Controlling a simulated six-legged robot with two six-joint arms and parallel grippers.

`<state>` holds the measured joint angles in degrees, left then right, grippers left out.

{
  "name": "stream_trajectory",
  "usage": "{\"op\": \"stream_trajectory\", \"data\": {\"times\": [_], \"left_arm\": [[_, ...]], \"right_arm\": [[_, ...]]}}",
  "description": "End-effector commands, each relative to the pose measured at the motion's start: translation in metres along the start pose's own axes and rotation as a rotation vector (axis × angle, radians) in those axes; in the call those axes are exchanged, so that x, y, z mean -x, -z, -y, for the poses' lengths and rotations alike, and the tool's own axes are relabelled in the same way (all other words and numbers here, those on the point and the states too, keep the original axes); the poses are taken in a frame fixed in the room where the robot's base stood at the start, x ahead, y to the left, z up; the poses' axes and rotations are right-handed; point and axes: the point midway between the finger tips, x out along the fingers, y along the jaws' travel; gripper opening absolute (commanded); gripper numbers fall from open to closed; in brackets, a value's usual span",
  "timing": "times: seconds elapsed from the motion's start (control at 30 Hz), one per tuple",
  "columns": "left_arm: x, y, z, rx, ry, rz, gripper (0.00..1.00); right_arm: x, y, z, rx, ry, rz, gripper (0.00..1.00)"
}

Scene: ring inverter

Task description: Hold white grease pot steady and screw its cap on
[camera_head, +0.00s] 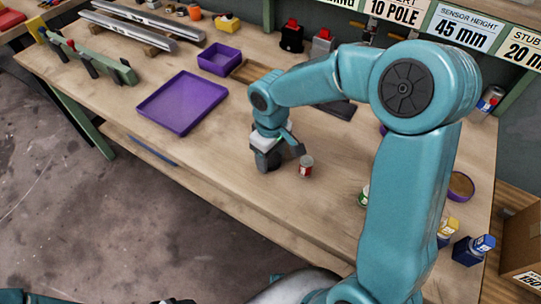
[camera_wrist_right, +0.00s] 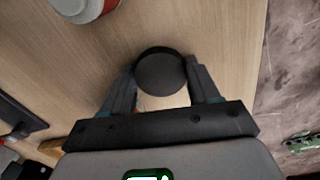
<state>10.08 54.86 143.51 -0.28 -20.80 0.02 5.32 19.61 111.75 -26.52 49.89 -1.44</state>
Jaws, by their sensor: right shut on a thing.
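My right gripper (camera_head: 268,163) is low over the front middle of the workbench. In the right wrist view its two fingers (camera_wrist_right: 165,90) are closed on the sides of a round black cap-like thing (camera_wrist_right: 160,72). Whether a white pot is under this black thing cannot be told. A small red and white tin (camera_head: 306,166) stands just right of the gripper, apart from it; it also shows in the wrist view (camera_wrist_right: 85,7). No plainly white grease pot can be made out. My left gripper is not in view.
A flat purple tray (camera_head: 182,104) and a smaller purple bin (camera_head: 219,59) lie left of my right arm. Blue-capped bottles (camera_head: 473,249) stand at the right end. The bench's front edge is close to the gripper. Bare wood lies between tray and gripper.

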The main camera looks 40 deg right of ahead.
Motion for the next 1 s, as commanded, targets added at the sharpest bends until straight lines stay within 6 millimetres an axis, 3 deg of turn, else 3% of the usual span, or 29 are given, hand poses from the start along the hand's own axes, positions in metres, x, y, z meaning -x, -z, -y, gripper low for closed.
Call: {"op": "stream_trajectory", "data": {"times": [0.27, 1.0], "left_arm": [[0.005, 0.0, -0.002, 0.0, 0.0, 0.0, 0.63], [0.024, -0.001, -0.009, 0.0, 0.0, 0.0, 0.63]], "right_arm": [[0.032, 0.001, 0.0, 0.001, -0.002, -0.005, 0.28], [0.171, 0.001, 0.0, 0.001, 0.0, -0.003, 0.28]]}}
